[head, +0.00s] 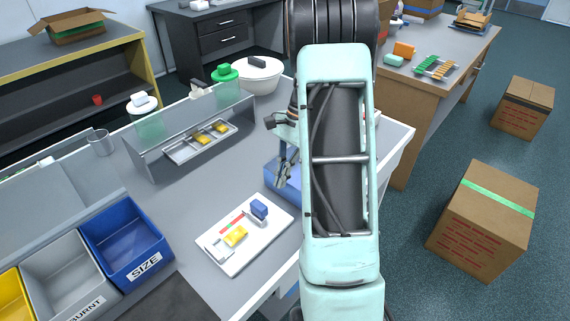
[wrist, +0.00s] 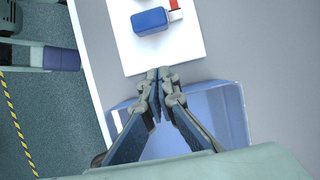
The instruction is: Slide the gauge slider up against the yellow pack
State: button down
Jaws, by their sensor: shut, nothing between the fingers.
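The white gauge board (head: 262,243) lies on the grey bench, with a red strip (head: 232,221) along it. The yellow pack (head: 236,236) lies on the board toward its left end. The blue gauge slider (head: 259,208) stands toward the right end, with a gap between it and the pack. The slider also shows in the wrist view (wrist: 150,21), ahead of the fingertips; the yellow pack is out of that view. My gripper (wrist: 159,75) is shut and empty, apart from the slider. In the head view my gripper (head: 283,178) is right of and behind the board.
A blue bin (wrist: 233,100) lies beneath my gripper, beside the board. Blue SIZE (head: 165,254), grey BURNT (head: 62,262) and yellow bins stand at left. A clear-shielded tray (head: 178,156) with yellow packs stands farther back. Bench between tray and board is clear.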

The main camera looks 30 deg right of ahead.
aim_at(258, 212)
jog(key=x, duration=0.3)
jog(key=shift+a+r, duration=0.1)
jog(key=shift+a, duration=0.2)
jog(key=shift+s+a, duration=0.3)
jog(key=shift+a, duration=0.45)
jog(key=shift+s+a, duration=0.25)
jog(key=shift+a, duration=0.45)
jog(key=a, duration=0.2)
jog(key=s+a, duration=0.1)
jog(key=a, duration=0.1)
jog(key=s+a, duration=0.1)
jog(key=a, duration=0.1)
jog(key=shift+a+p, duration=0.15)
jog(key=shift+p, duration=0.2)
jog(key=shift+r, duration=0.1)
